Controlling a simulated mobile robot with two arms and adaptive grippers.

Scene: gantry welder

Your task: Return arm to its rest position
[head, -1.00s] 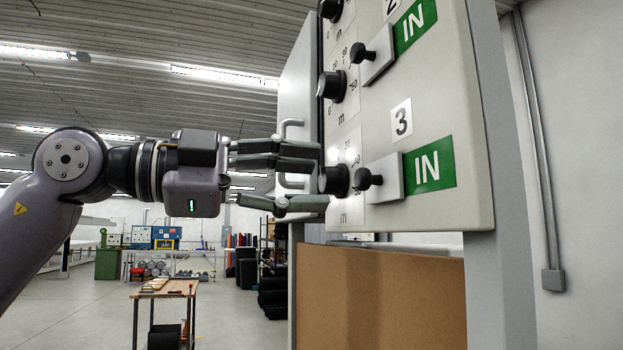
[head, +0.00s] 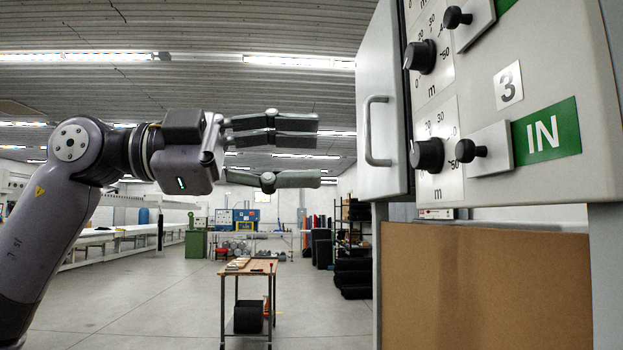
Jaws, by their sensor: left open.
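My left gripper (head: 318,152) is open and empty, in the middle of the head view. Its fingers point right toward the control panel (head: 560,80). A clear gap lies between the fingertips and the panel's open door (head: 378,85). The black lower dial (head: 427,154) on the panel, beside the number 3, is apart from the gripper. The left arm (head: 60,205) comes in from the left edge, bent at the elbow with the forearm level. My right gripper is not in view.
The door's handle (head: 376,131) sticks out on the side facing the gripper. A black knob (head: 469,151) sits by the green IN label (head: 547,132). A brown board (head: 485,290) is below the panel. A small wooden table (head: 247,268) stands farther back. The floor at left is open.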

